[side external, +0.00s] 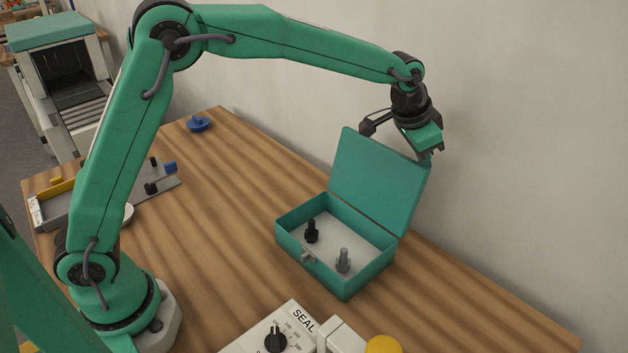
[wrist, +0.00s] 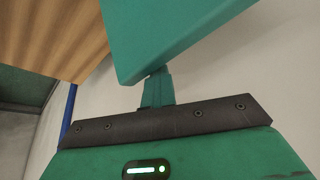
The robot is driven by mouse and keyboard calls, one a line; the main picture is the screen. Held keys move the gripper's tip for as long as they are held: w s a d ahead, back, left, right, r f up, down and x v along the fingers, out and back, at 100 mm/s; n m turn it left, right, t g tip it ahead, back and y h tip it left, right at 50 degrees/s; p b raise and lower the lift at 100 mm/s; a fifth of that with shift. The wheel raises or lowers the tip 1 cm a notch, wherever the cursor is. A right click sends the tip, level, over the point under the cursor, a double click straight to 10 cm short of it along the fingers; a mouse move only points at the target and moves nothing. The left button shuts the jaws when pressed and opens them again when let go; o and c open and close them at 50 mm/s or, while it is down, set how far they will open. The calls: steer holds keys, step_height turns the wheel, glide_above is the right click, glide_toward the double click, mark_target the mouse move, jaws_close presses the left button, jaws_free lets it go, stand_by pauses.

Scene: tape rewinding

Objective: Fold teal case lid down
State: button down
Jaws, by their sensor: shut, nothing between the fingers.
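The teal case (side external: 347,282) sits on the wooden table with its lid (side external: 377,180) raised, leaning back a little past upright. Inside the case stand a black peg-like piece (side external: 311,231) and a grey one (side external: 343,260). A small latch (side external: 307,257) is on its front wall. My gripper (side external: 427,160) is shut and empty at the lid's upper right corner, at or just behind its edge. In the wrist view the lid (wrist: 185,35) reaches close to my fingertips (wrist: 158,80); I cannot tell whether they touch.
The wooden table (side external: 240,200) is clear to the left of the case. A pale wall (side external: 500,150) stands close behind the lid. A sealing device (side external: 300,325) with a knob and yellow button is at the front. A blue piece (side external: 199,124) lies at the back left, a grey fixture (side external: 150,185) at the left.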

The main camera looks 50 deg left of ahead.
mark_target(407, 187)
steer(key=shift+s+f, duration=0.3)
steer(key=shift+s, duration=0.85)
steer(key=shift+s+f, duration=0.25)
steer(key=shift+s, duration=0.9)
steer(key=shift+s+f, duration=0.3)
steer(key=shift+s, duration=0.85)
steer(key=shift+w+a, duration=0.1)
steer(key=shift+w, duration=0.5)
stand_by(0.4)
step_height(407, 187, up, 8)
steer(key=shift+w+r, duration=0.2)
steer(key=shift+r, duration=0.05)
stand_by(0.9)
stand_by(0.6)
steer(key=shift+s, duration=0.1)
steer(key=s+a+r+n, duration=0.3)
steer(key=s+a+r, duration=0.1)
steer(key=s+a, duration=0.85)
steer(key=s+a+f+n, duration=0.1)
steer(key=s+a+f, duration=0.1)
steer(key=s, duration=0.6)
steer(key=s+a+f+n+t+y, duration=0.1)
steer(key=s+a+f, duration=0.2)
steer(key=s, duration=0.5)
steer(key=shift+a+f+n+y, duration=0.2)
steer(key=shift+a+n+y, duration=0.15)
steer(key=shift+a, duration=0.35)
